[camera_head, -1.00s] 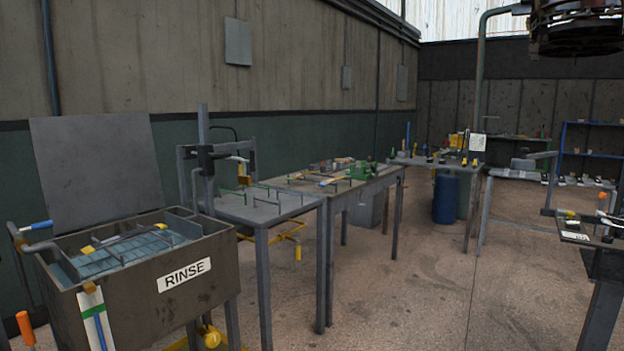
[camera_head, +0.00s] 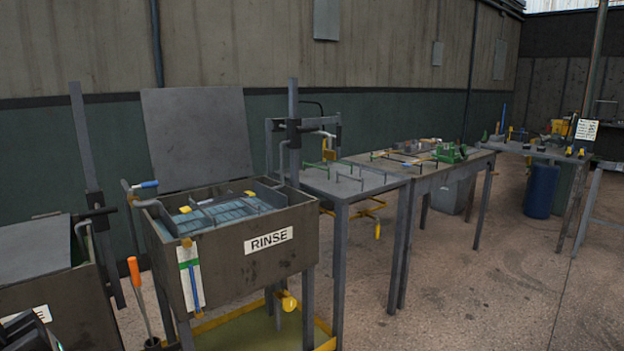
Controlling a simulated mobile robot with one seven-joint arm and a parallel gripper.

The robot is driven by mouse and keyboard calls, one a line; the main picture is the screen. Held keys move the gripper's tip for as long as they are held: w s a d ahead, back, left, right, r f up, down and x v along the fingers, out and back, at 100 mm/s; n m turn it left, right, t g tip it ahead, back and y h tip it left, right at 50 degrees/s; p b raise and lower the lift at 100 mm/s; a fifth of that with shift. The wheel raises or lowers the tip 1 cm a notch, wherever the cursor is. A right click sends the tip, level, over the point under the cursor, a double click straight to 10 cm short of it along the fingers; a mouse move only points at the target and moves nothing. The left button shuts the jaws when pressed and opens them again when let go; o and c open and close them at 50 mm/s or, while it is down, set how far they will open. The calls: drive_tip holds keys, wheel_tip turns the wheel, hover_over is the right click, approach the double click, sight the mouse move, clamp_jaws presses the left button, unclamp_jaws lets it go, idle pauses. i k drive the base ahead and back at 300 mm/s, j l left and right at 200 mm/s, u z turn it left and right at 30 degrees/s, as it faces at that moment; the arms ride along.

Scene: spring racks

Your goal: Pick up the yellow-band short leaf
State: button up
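I cannot make out the yellow-band short leaf for certain. Thin strips and small parts, some with yellow on them, lie on the far worktable (camera_head: 462,168), too small to tell apart. Small yellow pieces also show at the open rinse tank (camera_head: 222,272), above its blue-grey grid (camera_head: 205,217), and I cannot tell what they are.
A grey table (camera_head: 345,187) with upright rods stands right of the rinse tank. Another tank (camera_head: 70,312) with a grey lid is at the left. A blue barrel (camera_head: 541,190) stands further back. Open concrete floor (camera_head: 480,295) lies at the front right.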

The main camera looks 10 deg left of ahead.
sight(186, 209)
drive_tip(key=i+l+u, duration=0.45)
drive_tip(key=i, duration=0.55)
drive_tip(key=i+l+u, duration=0.5)
drive_tip(key=i+l, duration=0.45)
drive_tip(key=i, duration=0.25)
drive_tip(key=i+u, duration=0.1)
drive_tip(key=i, duration=0.25)
drive_tip(key=l, duration=0.1)
